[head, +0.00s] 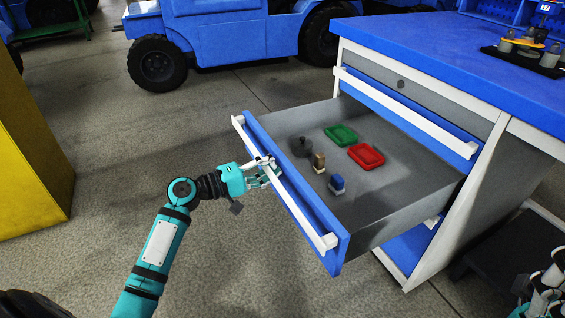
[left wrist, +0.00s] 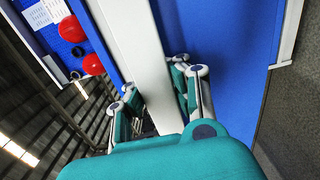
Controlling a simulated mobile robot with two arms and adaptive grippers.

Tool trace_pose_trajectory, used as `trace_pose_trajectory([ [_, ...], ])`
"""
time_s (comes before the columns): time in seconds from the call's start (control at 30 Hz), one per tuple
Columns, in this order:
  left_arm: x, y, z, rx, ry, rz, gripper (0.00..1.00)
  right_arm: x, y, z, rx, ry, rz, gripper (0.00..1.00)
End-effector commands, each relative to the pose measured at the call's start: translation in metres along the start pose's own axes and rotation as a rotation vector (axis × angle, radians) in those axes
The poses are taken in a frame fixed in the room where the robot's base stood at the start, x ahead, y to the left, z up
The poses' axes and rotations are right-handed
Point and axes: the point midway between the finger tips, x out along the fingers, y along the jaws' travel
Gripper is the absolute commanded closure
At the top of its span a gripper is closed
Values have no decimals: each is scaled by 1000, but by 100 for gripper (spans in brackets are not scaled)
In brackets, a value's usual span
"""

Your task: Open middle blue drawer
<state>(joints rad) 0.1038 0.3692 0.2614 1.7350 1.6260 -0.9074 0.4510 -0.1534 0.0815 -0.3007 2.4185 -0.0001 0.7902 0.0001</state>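The middle blue drawer (head: 300,203) of the workbench is pulled far out, its grey inside in plain view. A long white handle (head: 300,212) runs along its blue front. My left gripper (head: 270,172) is at the middle of this handle. In the left wrist view its fingers (left wrist: 160,88) lie on both sides of the white handle (left wrist: 138,45), closed around it; the contact itself is partly hidden. My right gripper (head: 545,285) shows only in part at the lower right corner, away from the drawer, and its opening is unclear.
In the drawer lie a green tray (head: 341,134), a red tray (head: 366,156) and several small weights. The drawer above (head: 410,105) is shut. A yellow block (head: 30,165) stands at left and a blue vehicle (head: 220,35) behind. The floor left of the drawer is clear.

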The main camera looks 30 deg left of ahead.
Motion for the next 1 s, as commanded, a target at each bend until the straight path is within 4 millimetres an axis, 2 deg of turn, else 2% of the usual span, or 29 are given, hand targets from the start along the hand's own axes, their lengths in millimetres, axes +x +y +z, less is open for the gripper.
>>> trace_pose_trajectory([
  [0.5,-3,5,-2,1,5,10,98,0,0,1,-1,-5,-2,60],
  [0.87,-3,2,-1,0,2,5,51,0,0,1,-1,-6,-1,60],
  [0.9,-3,2,-1,0,2,4,48,0,0,1,-1,-6,-1,60],
  [1.0,-3,2,0,-1,1,3,48,0,0,1,-1,-6,-1,60],
])
